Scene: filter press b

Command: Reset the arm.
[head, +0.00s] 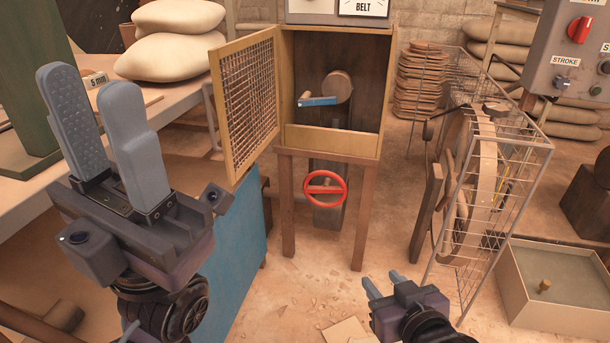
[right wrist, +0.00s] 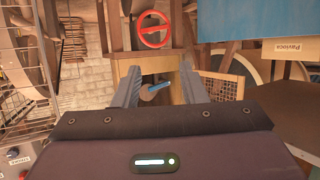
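A lever arm with a blue grip (head: 318,101) juts to the left from a round hub (head: 338,86) inside an open-fronted wooden cabinet (head: 330,143). The cabinet's mesh door (head: 245,100) stands swung open to the left. The right wrist view shows the cabinet upside down, with the blue grip (right wrist: 155,88) in line between the fingers but farther off. My right gripper (head: 382,281) is open and empty, low in front of the cabinet and to its right. My left gripper (head: 92,84) is open and empty at the left, pointing up. Neither touches the lever.
A red handwheel (head: 324,188) sits below the cabinet between its legs. A wire cage (head: 500,195) around a belt wheel stands at the right, beside a shallow box (head: 552,308). A blue panel (head: 232,245) and a bench with sacks (head: 170,50) are at the left.

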